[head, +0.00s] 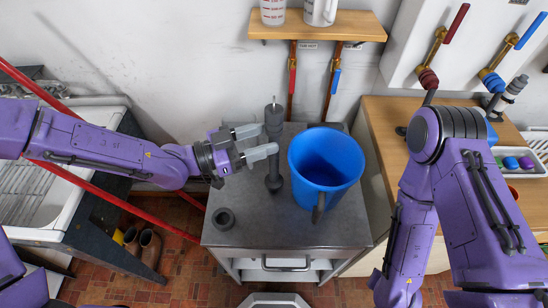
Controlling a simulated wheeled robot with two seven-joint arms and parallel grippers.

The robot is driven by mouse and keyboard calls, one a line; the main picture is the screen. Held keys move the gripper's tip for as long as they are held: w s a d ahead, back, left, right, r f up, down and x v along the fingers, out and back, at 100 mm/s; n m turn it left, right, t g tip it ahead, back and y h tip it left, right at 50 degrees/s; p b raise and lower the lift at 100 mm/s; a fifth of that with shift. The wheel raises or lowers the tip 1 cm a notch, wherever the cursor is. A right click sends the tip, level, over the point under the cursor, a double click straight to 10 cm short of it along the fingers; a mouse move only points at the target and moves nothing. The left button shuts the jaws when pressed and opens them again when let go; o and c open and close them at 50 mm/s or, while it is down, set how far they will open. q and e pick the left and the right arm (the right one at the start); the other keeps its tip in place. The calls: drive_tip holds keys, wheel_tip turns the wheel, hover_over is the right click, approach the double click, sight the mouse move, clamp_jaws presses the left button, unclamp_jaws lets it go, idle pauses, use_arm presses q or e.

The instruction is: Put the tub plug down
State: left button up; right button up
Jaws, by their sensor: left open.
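A tall dark grey plug-like piece (274,171) stands upright on the grey metal top (270,222), left of the blue bucket. It has a thick upper part and a wider foot. I take it to be the tub plug. My left gripper (269,140) reaches in from the left. Its pale fingers are open at the piece's upper part, and the near finger hides some of its middle. I cannot tell whether the fingers touch it.
The blue bucket (326,170) stands close right of the tall piece. A wooden shelf (330,27) with containers hangs behind. A wooden counter (383,135) lies right, a white sink (100,125) left. The metal top's front is mostly clear.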

sight(273, 136)
use_arm(q)
drive_tip(key=x, duration=0.3)
drive_tip(key=shift+d, duration=0.1)
clamp_jaws()
drive_tip(key=shift+r, duration=0.1)
